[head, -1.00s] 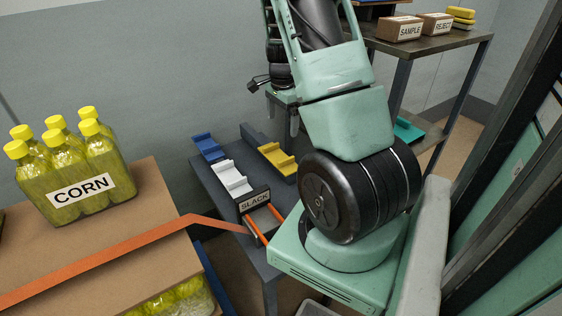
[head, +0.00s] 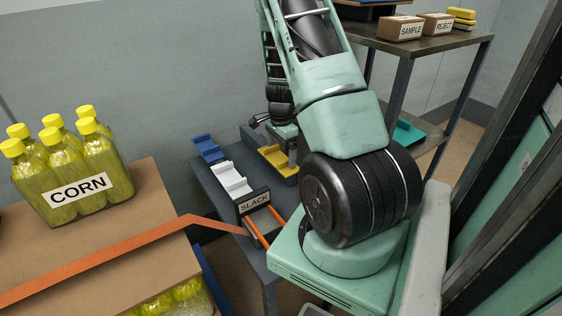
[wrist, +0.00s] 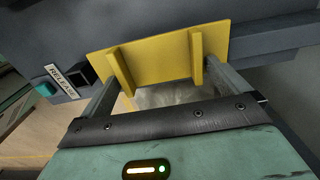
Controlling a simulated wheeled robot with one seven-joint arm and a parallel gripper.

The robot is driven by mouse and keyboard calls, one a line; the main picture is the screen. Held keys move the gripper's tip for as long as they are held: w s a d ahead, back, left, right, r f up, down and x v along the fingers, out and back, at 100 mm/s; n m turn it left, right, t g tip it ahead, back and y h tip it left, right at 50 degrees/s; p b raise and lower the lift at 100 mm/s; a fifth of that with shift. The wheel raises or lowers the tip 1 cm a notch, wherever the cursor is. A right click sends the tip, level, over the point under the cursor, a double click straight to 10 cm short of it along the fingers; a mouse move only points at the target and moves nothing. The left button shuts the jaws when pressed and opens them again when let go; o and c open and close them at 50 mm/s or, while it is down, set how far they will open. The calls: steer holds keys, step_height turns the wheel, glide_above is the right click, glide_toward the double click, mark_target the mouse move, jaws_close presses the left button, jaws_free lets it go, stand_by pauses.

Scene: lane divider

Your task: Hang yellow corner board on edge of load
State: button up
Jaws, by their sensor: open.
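The yellow corner board (head: 277,160) lies on the dark grey bench, right of the white and blue ones. In the wrist view the yellow board (wrist: 158,52) fills the top centre, with two upright ribs. My gripper (wrist: 163,76) is open, its two fingers just outside the ribs, close to the board; contact cannot be told. In the head view my gripper (head: 286,150) is low over the board and partly hides it. The load (head: 72,178) is a wrapped pack of yellow-capped bottles marked CORN, standing on a brown sheet (head: 120,215).
An orange strap (head: 120,252) runs across the brown sheet to the SLACK box (head: 254,203). A white board (head: 230,180) and blue board (head: 208,149) lie left of the yellow one. A RELEASE label (wrist: 63,80) is beside my gripper. A shelf (head: 440,45) with boxes stands right.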

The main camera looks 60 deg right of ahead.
steer(key=c, duration=0.7)
steer(key=shift+r, duration=0.1)
steer(key=shift+c, duration=0.2)
